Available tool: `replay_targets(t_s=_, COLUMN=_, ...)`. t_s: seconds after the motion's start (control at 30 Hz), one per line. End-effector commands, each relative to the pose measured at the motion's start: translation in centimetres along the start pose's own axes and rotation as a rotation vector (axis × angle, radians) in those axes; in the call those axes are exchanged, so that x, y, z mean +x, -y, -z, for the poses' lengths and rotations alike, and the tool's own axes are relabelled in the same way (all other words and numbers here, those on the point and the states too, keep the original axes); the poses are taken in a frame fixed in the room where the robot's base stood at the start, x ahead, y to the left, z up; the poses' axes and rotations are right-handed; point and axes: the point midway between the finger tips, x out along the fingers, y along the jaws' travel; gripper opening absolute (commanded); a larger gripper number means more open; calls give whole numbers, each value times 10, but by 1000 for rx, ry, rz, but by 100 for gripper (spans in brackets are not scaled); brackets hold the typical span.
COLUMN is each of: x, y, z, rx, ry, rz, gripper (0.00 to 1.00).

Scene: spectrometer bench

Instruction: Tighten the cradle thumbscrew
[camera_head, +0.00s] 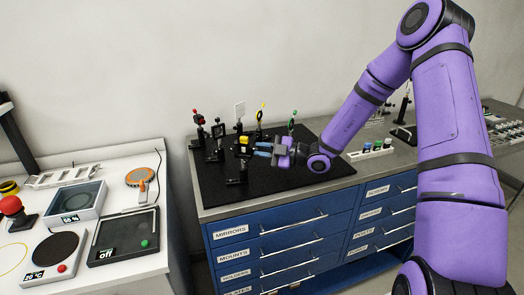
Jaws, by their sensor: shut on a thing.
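My gripper (258,149) reaches in from the right over the black breadboard (295,180), its fingers pointing left. Its tips are shut at the side of a small black mount with a yellow part (244,141), which I take to be the cradle. The thumbscrew itself is hidden between the fingertips and too small to make out. A dark post mount (238,172) stands just in front and to the left of the fingertips.
Several optics stand close by on the breadboard: a red-topped mount (197,117), a white card (240,110), a yellow ring (260,117) and a green-topped mount (292,123). The breadboard's front right is clear. A white bench (120,170) with instruments stands at left.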

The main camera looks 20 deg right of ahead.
Motion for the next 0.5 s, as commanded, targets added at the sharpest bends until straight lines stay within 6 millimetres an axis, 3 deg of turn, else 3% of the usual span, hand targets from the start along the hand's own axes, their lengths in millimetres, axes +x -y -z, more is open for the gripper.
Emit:
replay_targets(t_s=0.3, x=-1, y=1, z=-1, rx=3, ry=3, rz=2, gripper=0)
replay_targets(t_s=0.33, x=-1, y=1, z=-1, rx=3, ry=3, rz=2, gripper=24)
replay_targets(t_s=0.4, x=-1, y=1, z=-1, rx=2, ry=3, rz=2, gripper=40)
replay_targets(t_s=0.5, x=-1, y=1, z=-1, rx=1, ry=2, rz=1, gripper=43)
